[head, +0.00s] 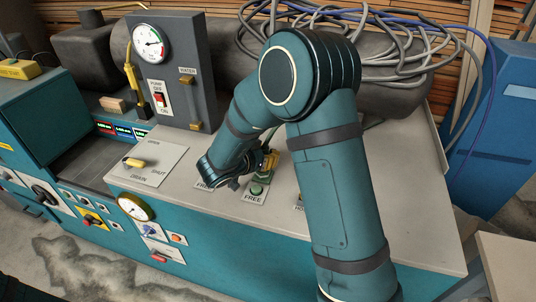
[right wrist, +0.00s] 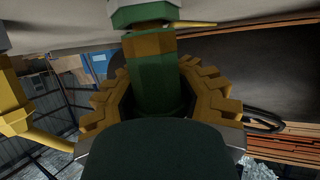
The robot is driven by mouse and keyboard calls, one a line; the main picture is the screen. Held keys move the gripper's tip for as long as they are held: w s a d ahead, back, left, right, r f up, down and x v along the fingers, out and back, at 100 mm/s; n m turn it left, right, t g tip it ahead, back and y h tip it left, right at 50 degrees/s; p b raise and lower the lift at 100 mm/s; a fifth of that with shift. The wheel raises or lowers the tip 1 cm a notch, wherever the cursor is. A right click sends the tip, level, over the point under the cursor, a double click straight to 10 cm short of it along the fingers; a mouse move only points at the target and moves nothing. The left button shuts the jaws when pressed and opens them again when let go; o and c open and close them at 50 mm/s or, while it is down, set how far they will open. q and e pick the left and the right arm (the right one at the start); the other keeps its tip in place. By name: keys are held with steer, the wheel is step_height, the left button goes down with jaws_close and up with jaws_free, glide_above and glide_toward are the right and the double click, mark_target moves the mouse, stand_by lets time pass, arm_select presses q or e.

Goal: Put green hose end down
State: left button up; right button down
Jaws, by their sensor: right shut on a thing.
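My left gripper is not in view.
The grey worktop (head: 400,220) is bare to the right of my arm. A grey panel with a gauge (head: 152,44) stands at the back left. A yellow drain handle (head: 133,162) is at the left. Coiled grey and blue hoses (head: 420,45) lie on the dark tank behind.

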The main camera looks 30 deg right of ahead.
steer(key=shift+r, duration=0.1)
steer(key=c, duration=0.8)
jaws_free()
steer(key=shift+f, duration=0.2)
steer(key=shift+r, duration=0.15)
steer(key=shift+s+a+r, duration=0.1)
steer(key=shift+a+r, duration=0.1)
steer(key=shift+a, duration=0.05)
steer(key=p+v, duration=0.2)
steer(key=v, duration=0.9)
steer(key=shift+s+a, duration=0.1)
steer(key=shift+a, duration=0.1)
